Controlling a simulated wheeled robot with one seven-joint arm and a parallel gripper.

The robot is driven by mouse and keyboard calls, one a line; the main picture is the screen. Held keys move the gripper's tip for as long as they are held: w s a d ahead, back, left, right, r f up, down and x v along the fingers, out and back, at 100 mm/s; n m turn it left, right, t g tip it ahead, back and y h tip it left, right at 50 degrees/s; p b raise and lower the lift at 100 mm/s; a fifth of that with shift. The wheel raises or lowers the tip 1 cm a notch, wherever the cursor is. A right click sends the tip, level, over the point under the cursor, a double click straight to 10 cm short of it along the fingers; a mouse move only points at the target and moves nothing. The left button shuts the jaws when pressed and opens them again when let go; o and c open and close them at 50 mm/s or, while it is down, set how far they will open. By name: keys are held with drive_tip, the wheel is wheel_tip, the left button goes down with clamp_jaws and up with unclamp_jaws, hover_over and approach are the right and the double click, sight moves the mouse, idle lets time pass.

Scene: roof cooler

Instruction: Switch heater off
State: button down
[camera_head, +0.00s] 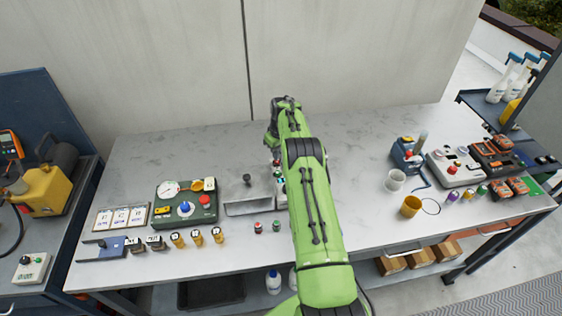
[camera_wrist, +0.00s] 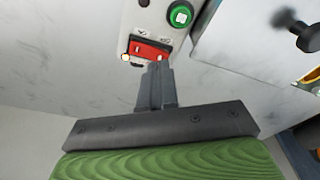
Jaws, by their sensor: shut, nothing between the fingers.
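A red rocker switch (camera_wrist: 148,50) sits on a pale control panel (camera_wrist: 134,20) in the wrist view, with small markings beside it. A small warm-lit lamp (camera_wrist: 125,57) is at the switch's left end. A round green button (camera_wrist: 180,14) is above and to the right on the same panel. My gripper (camera_wrist: 158,66) is shut and empty, its fingertips at the lower edge of the red switch; I cannot tell whether they touch it. In the head view the gripper is hidden, and a control box (camera_head: 280,188) shows only partly beside my green arm.
A grey metal box with a black knob (camera_head: 247,178) stands just left of the control box. Small red and dark items (camera_head: 258,227) lie in front. A green gauge panel (camera_head: 186,203) is further left. Cups and devices crowd the right; the table's back middle is clear.

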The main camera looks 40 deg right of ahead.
sight(277, 162)
drive_tip(key=shift+f+b, duration=0.75)
drive_tip(key=shift+f, duration=0.2)
idle(0.7)
wheel_tip(277, 162, up, 7)
drive_tip(key=p, duration=0.4)
drive_tip(key=shift+r, duration=0.1)
idle(0.4)
